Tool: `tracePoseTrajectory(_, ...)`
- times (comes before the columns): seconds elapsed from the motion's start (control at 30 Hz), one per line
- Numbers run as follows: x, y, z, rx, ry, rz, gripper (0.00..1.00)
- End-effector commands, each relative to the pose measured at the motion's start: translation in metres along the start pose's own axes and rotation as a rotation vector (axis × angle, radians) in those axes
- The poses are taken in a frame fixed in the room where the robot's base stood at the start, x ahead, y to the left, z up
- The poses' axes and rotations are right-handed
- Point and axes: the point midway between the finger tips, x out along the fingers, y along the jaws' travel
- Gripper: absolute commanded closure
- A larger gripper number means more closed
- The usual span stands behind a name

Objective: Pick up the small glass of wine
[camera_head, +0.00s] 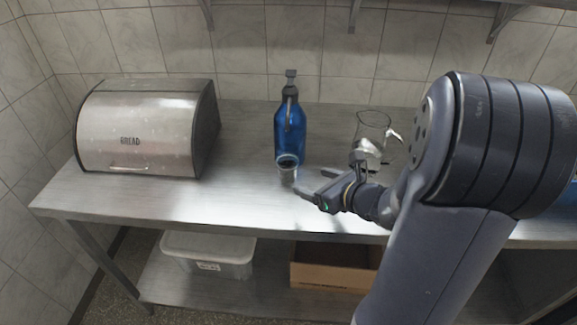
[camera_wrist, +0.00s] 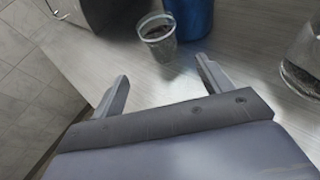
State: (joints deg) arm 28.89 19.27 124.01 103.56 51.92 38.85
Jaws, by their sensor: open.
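The small glass (camera_head: 287,168) stands upright on the steel table, just in front of a blue bottle. It holds something dark and also shows at the top middle of the wrist view (camera_wrist: 158,40). My gripper (camera_head: 312,182) is just to the right of and in front of the glass in the head view. In the wrist view my gripper (camera_wrist: 162,72) has its two fingers spread wide apart with nothing between them. The glass is beyond the fingertips, roughly in line with the gap, and apart from them.
The blue bottle (camera_head: 290,130) stands close behind the glass. A clear glass pitcher (camera_head: 373,128) stands behind my gripper to the right. A steel bread box (camera_head: 140,130) is at left. The steel table (camera_head: 235,205) is clear between box and glass. A white bin (camera_head: 208,252) and cardboard box (camera_head: 325,275) sit below.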

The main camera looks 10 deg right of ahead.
Motion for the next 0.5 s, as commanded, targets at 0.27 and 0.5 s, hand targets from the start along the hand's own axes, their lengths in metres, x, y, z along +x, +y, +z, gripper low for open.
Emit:
tracePoseTrajectory(0.27,0.039,0.000,0.000,0.007,-0.001,0.002,0.26)
tracePoseTrajectory(0.5,0.057,-0.001,0.001,0.005,-0.001,0.000,0.26)
